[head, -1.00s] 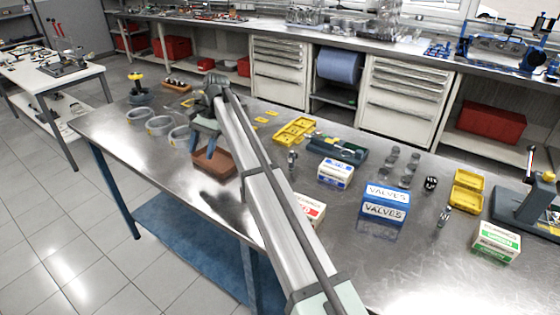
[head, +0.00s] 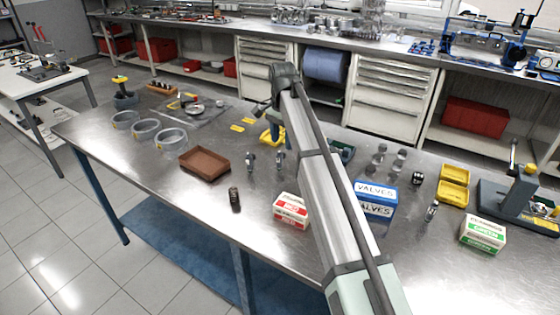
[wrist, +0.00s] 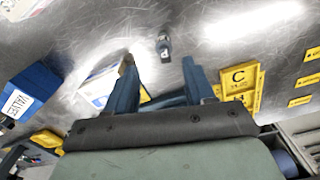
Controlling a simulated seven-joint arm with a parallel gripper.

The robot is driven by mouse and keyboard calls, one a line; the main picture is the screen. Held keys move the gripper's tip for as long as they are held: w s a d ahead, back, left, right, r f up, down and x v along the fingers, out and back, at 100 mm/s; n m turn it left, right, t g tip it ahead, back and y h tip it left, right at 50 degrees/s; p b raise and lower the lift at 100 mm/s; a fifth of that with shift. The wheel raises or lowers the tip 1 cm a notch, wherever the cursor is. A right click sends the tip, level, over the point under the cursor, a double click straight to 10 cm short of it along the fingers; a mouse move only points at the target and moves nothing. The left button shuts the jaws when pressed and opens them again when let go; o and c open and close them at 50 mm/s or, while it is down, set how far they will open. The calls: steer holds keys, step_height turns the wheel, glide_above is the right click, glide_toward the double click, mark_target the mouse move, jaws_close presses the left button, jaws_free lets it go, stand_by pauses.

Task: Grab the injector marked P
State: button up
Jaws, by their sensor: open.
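My gripper (wrist: 160,72) is open and empty in the wrist view, its two blue fingers spread. A small metal injector-like part (wrist: 164,47) lies on the bench just beyond the gap between the fingertips. No marking on it is readable. In the head view two small upright metal parts stand left of my arm, a left one (head: 250,161) and a right one (head: 280,160). Another similar part (head: 432,211) stands at the right. I cannot tell which is marked P. My fingers are hidden behind my arm in the head view.
Yellow plates (wrist: 238,78), one lettered C, lie right of the fingers. A white box (wrist: 98,88) is beside the left finger. The blue VALVES box (head: 374,205), red-white box (head: 291,210), brown tray (head: 205,163) and dark spring (head: 235,198) stand around my arm.

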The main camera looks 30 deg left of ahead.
mark_target(281, 160)
step_height(281, 160, down, 4)
steer(key=shift+w+a+f, duration=0.1)
steer(key=shift+a+f, duration=0.05)
steer(key=shift+f, duration=1.25)
steer(key=shift+w+a+f, duration=0.1)
steer(key=shift+a+f, duration=0.05)
steer(key=shift+f, duration=1.2)
jaws_close()
